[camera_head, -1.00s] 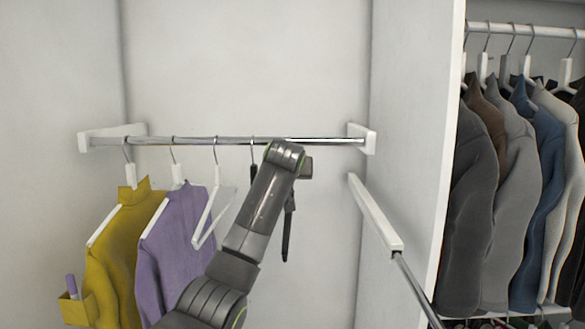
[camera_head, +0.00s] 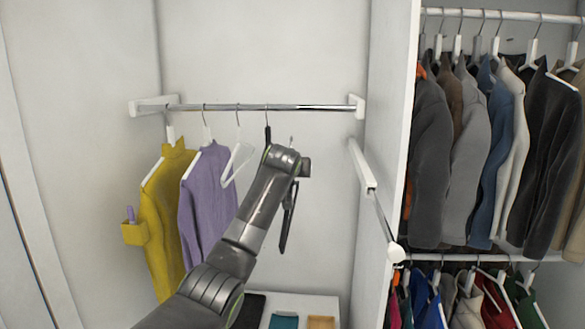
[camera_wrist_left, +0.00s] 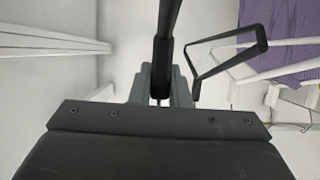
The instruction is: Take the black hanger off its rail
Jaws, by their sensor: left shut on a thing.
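The black hanger shows in the head view as a dark neck (camera_head: 267,134) below its hook at the rail (camera_head: 300,107), and as a dark lower part (camera_head: 288,222) under my wrist. My arm hides its middle. In the left wrist view a black bar (camera_wrist_left: 166,38) of the hanger runs down between the fingers of my left gripper (camera_wrist_left: 160,88), which is shut on it. In the head view my wrist hides the fingertips. The hook appears to be on the rail. My right gripper is not in view.
Left of the black hanger, an empty white hanger (camera_head: 238,165), a purple garment (camera_head: 205,195) and a yellow garment (camera_head: 170,215) hang on the same rail. A white panel (camera_head: 393,130) stands to the right, with several clothes beyond it. Folded items (camera_head: 283,321) lie below.

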